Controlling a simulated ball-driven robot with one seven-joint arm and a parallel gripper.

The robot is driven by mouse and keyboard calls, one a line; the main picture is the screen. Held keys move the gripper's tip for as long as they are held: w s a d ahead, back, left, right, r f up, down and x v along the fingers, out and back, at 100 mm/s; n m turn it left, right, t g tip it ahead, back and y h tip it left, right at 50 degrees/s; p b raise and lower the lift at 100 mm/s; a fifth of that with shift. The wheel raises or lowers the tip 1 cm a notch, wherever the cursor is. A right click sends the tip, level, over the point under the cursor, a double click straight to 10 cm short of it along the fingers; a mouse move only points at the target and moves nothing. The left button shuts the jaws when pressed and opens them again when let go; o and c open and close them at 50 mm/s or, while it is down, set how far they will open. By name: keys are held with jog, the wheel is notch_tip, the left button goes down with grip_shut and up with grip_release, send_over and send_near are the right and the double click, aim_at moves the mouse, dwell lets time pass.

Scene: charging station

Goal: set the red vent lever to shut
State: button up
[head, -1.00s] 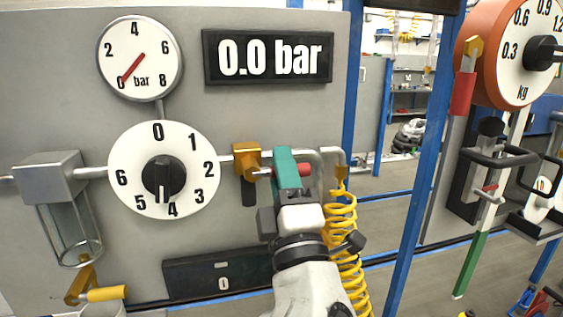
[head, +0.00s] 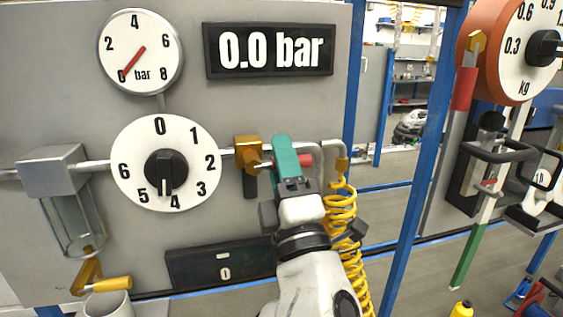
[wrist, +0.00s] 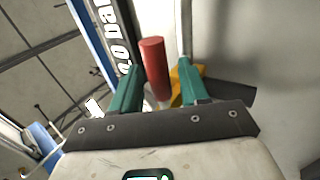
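The red vent lever (head: 305,160) is a short red cylinder sticking out sideways to the right, beside the brass valve (head: 247,152) on the grey panel. The green fingers of my gripper (head: 283,150) cover part of it in the head view. In the wrist view, the red lever (wrist: 154,62) stands between the two green fingers of my gripper (wrist: 158,75). The fingers are apart, with a gap visible on both sides of the lever. Its base is partly hidden.
A coiled yellow hose (head: 342,225) hangs just right of my gripper. A black lever hangs below the brass valve. A numbered dial (head: 195,140) is to the left, a pressure gauge (head: 140,35) reading about 0 above it, and a 0.0 bar display (head: 268,75). A blue post (head: 412,165) stands to the right.

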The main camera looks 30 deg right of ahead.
jog(key=b+v, duration=0.5)
jog(key=v, duration=0.5)
jog(key=shift+s+a+f, duration=0.15)
jog(key=shift+s+f, duration=0.05)
jog(key=shift+s, duration=0.15)
